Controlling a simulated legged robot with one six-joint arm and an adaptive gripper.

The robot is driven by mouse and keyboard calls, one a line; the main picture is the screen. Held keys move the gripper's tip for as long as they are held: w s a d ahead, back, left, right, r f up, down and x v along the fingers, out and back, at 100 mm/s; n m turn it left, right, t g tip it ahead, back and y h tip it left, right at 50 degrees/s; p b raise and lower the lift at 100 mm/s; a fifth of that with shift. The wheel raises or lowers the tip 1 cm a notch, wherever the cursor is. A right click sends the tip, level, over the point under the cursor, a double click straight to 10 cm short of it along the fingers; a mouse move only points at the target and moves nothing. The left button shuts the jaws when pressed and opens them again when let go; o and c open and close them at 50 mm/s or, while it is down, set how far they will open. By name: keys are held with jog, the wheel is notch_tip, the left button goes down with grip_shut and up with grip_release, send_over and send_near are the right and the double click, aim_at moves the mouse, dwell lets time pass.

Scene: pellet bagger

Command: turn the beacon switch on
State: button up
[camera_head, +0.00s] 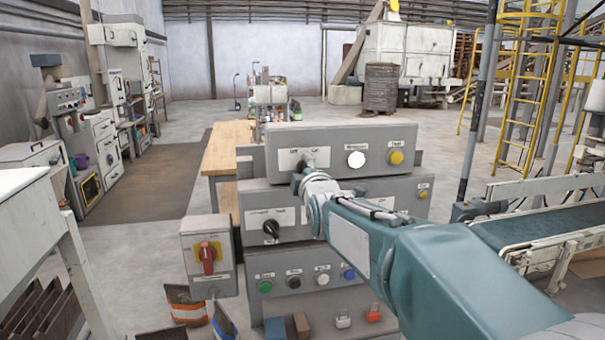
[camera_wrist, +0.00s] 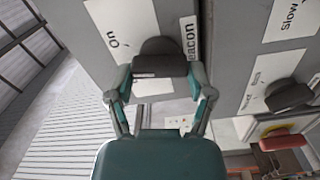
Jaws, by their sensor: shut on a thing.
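The beacon switch is a black rotary knob (camera_wrist: 155,58) on a grey panel, between a white plate reading "On" (camera_wrist: 122,32) and a label of which "eacon" shows. My gripper (camera_wrist: 164,85) has its two fingers shut on the sides of this knob in the wrist view. In the head view my gripper (camera_head: 304,181) reaches the left part of the upper panel (camera_head: 340,138) from the front right. There the knob is mostly hidden by the gripper. Its exact pointing direction is hard to tell.
The upper panel also has a white round lamp or button (camera_head: 356,159) and a yellow button (camera_head: 396,157). Below are a black selector knob (camera_head: 271,228), a red rotary switch (camera_head: 208,257) and a row of coloured buttons. A conveyor (camera_head: 540,235) stands at the right.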

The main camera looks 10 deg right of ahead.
jog(key=shift+d+f+m, duration=0.1)
jog(key=shift+f+m, duration=0.05)
jog(key=shift+m, duration=0.85)
jog(key=shift+d+f+m, duration=0.1)
jog(key=shift+f+m, duration=0.05)
jog(key=shift+m, duration=0.85)
jog(key=o, duration=1.1)
jog(key=shift+d, duration=0.1)
jog(key=shift+d+r, duration=0.1)
jog(key=shift+a+r, duration=0.1)
jog(key=shift+a, duration=0.1)
